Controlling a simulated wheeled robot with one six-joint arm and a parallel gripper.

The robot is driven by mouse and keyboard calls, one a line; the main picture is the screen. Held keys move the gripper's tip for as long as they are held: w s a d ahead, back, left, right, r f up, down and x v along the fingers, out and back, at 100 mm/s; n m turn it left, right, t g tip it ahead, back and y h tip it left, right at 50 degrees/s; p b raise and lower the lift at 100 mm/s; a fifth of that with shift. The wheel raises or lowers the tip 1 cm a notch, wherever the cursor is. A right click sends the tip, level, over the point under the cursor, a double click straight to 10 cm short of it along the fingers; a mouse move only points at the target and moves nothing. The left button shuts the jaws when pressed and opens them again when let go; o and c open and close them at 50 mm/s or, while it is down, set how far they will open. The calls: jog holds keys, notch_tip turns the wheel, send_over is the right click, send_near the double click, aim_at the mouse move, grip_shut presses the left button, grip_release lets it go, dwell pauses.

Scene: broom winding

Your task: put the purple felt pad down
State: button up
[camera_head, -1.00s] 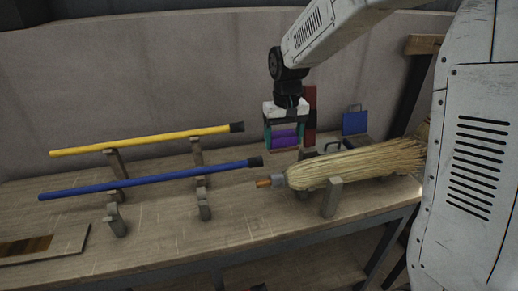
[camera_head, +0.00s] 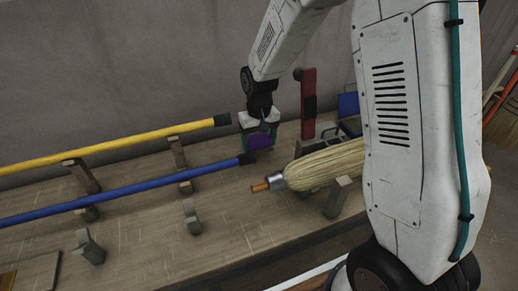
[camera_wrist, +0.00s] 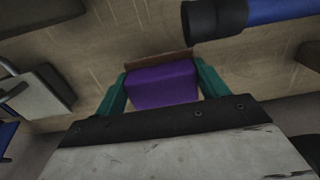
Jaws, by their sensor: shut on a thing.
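The purple felt pad (camera_wrist: 162,85) is a thick block between the two teal fingers of my gripper (camera_wrist: 163,90) in the wrist view. My gripper is shut on it, with a finger at each side. In the head view the purple pad (camera_head: 258,141) shows under my gripper (camera_head: 258,143), near the black end of the blue handle. A thin brown edge shows beyond the pad in the wrist view; I cannot tell what it belongs to, or whether the pad touches the bench.
A blue handle (camera_head: 130,190) and a yellow handle (camera_head: 120,147) lie on wooden supports to the left. A straw broom head (camera_head: 328,165) lies to the right. A red and black upright (camera_head: 308,105) stands behind.

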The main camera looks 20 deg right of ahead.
aim_at(260, 148)
jog(key=shift+s+f, duration=0.1)
jog(key=shift+f, duration=1.65)
jog(key=shift+f, duration=0.1)
jog(key=o, duration=0.9)
notch_tip(260, 148, up, 12)
jog(key=shift+r, duration=0.1)
